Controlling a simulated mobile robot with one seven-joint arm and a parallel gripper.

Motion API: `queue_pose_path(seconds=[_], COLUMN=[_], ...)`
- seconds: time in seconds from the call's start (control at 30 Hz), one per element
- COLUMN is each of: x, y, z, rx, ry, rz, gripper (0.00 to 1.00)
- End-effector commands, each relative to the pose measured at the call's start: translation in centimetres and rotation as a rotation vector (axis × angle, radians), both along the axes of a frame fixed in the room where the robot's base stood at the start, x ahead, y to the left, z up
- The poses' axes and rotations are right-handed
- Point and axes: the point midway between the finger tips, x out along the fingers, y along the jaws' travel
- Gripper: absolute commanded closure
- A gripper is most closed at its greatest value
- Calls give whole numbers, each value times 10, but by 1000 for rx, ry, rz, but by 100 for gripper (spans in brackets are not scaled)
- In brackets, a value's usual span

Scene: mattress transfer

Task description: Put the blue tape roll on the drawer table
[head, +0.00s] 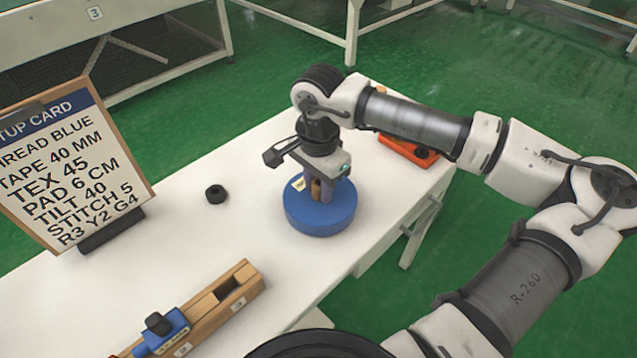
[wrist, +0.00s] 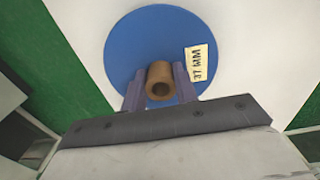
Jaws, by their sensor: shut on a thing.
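The blue tape roll (head: 318,218) is a flat blue disc with a brown tubular core standing up at its middle; it also shows in the wrist view (wrist: 128,50). A pale label on its top reads 37 MM. My gripper (head: 318,192) points down over the middle of the roll. In the wrist view its two fingers (wrist: 159,88) are shut on the brown core (wrist: 158,78), one on each side. The roll appears to rest on or just above the white table (head: 265,165); I cannot tell which. I cannot identify the drawer table for certain.
A setup card (head: 70,165) stands at left, reading TAPE 40 MM among other lines. A small black ring (head: 216,194), a wooden block with a blue device (head: 170,332), and an orange item (head: 408,152) are on the table. Other white tables (head: 95,14) stand beyond the green floor.

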Motion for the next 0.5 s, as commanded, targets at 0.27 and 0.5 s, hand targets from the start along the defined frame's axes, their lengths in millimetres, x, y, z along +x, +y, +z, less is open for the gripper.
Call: queue_pose_path(seconds=[0.27, 0.5], x=[0, 0], y=[0, 0], z=[-3, -6], rx=[0, 0], ry=[-3, -1], rz=[0, 0], gripper=[100, 58])
